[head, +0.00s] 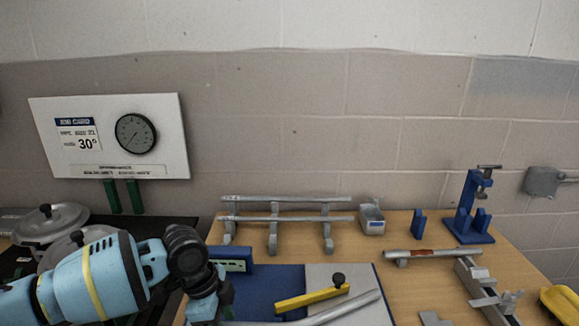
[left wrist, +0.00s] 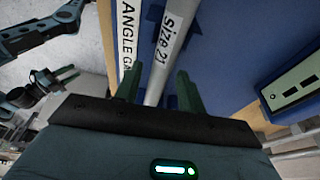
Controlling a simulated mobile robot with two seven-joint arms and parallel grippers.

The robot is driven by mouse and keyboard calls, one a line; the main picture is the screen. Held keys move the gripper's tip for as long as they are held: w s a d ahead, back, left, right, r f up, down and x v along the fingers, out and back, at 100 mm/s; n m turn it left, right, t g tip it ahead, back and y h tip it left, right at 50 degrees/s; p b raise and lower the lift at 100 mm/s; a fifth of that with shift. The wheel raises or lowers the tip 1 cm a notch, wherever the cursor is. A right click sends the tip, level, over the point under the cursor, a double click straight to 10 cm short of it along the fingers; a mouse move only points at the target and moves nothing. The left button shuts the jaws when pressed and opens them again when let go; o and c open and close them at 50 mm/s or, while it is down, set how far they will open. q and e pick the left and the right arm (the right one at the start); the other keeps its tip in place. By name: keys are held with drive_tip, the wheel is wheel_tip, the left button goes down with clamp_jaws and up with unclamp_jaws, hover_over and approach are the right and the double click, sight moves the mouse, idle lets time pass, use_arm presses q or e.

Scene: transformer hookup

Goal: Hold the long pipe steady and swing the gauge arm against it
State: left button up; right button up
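The long pipe (head: 345,308) is grey and lies slanted along the front of the bench. In the left wrist view the pipe (left wrist: 168,50), marked "Size 21", runs between my left fingers. My left gripper (left wrist: 160,85) is open, a green finger on each side of the pipe, with a gap showing at the right finger. In the head view my left arm's wrist hides the pipe's left end. The yellow gauge arm (head: 312,297) with a black knob lies behind the pipe, apart from it at its left end. My right gripper (left wrist: 68,78) appears small and open in the left wrist view.
The gauge's blue board (head: 270,282) lies beneath, with a blue block behind. A pipe rack (head: 272,232), grey bin (head: 372,219), blue vise stand (head: 468,220) and another pipe (head: 430,253) stand behind and right. A job card panel (head: 75,140) reads 30°. Pots (head: 50,222) stand left.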

use_arm(q)
drive_tip(key=c, duration=0.7)
drive_tip(key=o, duration=0.9)
drive_tip(key=v, duration=0.7)
drive_tip(key=shift+a+r, duration=0.1)
drive_tip(key=shift+r, duration=0.3)
